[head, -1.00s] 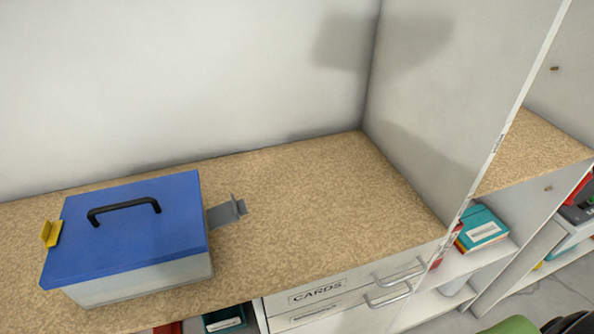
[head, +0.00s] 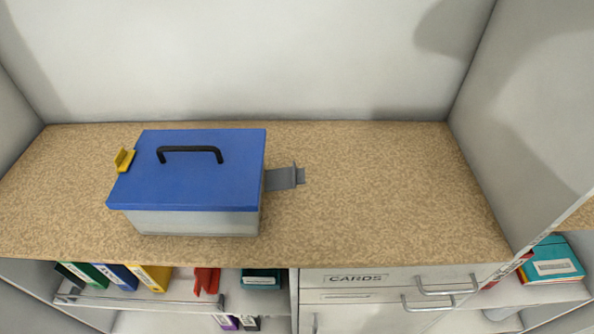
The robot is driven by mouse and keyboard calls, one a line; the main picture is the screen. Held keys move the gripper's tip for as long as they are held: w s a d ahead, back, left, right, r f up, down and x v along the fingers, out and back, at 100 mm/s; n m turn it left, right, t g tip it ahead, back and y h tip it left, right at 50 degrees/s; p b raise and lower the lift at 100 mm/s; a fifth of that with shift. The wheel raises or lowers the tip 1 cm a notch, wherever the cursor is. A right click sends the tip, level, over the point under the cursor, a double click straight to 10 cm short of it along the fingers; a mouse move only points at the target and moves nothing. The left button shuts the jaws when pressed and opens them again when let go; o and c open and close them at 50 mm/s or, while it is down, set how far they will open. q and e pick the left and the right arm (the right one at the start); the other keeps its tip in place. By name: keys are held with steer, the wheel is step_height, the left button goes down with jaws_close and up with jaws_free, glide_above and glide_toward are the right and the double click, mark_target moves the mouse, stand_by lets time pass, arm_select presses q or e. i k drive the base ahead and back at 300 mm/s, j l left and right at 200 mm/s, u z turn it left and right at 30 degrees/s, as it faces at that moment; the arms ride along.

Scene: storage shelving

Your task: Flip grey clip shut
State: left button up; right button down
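A box with a blue lid (head: 195,180) and a pale grey body (head: 195,222) stands on the tan shelf top, left of the middle. The lid lies on the body and has a black handle (head: 190,150). The grey clip (head: 285,178) sticks out sideways from the box's right side, swung open, with a small upright tab near its outer end. A yellow clip (head: 123,160) is at the left side, tilted outward from the lid. Neither of my grippers is in view.
The tan top (head: 390,190) is clear to the right of the box. White walls close it at the back, left and right. Below are drawers labelled CARDS (head: 390,280), coloured binders (head: 110,275) and a teal book (head: 553,262).

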mark_target(285, 178)
steer(key=l, duration=0.55)
steer(key=k+l, duration=0.15)
steer(key=l, duration=0.45)
steer(key=l+u, duration=0.1)
steer(key=l, duration=0.45)
steer(key=k+l, duration=0.15)
steer(key=l, duration=0.45)
